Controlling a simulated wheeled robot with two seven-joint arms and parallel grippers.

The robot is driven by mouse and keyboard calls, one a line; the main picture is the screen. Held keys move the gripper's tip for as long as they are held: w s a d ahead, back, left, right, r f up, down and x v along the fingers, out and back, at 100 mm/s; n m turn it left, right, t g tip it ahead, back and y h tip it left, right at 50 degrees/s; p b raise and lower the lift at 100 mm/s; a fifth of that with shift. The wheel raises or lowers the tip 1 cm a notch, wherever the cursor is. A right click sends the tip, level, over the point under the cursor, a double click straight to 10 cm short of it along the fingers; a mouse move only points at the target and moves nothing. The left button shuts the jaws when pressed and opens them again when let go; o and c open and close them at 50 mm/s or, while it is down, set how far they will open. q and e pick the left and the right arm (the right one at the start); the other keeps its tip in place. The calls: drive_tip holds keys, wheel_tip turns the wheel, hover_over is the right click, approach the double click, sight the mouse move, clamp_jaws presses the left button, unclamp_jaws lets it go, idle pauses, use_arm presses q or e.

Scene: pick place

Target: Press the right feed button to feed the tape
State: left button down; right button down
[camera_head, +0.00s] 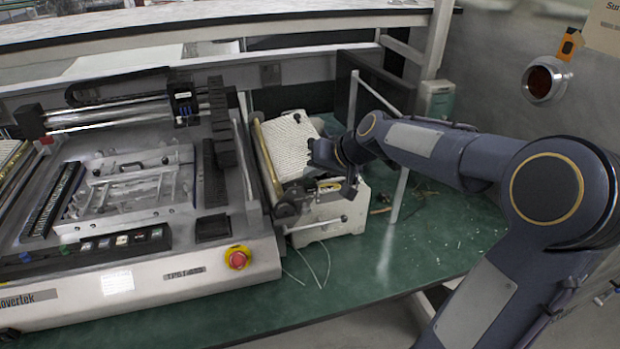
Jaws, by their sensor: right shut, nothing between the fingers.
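The tape feeder (335,215) is a pale machine with a ribbed white top, standing on the green bench to the right of the large grey machine. My right gripper (318,178) is at the feeder's front right part, over its upper edge. It is shut and empty. The feed button cannot be made out; the gripper and wrist cover that part of the feeder. Whether the fingertips touch the feeder cannot be told. My left gripper is not in view.
The large grey machine (190,280) fills the left, with a red emergency stop (237,258) at its front right. A metal post (399,195) stands right of the feeder. The green bench (440,240) is mostly clear there, with small scraps. A shelf (200,20) hangs above.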

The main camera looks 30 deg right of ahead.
drive_tip(key=shift+f, duration=0.2)
drive_tip(key=shift+r, duration=0.65)
idle(0.3)
wheel_tip(320, 180, up, 6)
drive_tip(key=p, duration=0.4)
drive_tip(key=shift+p, duration=0.4)
idle(0.4)
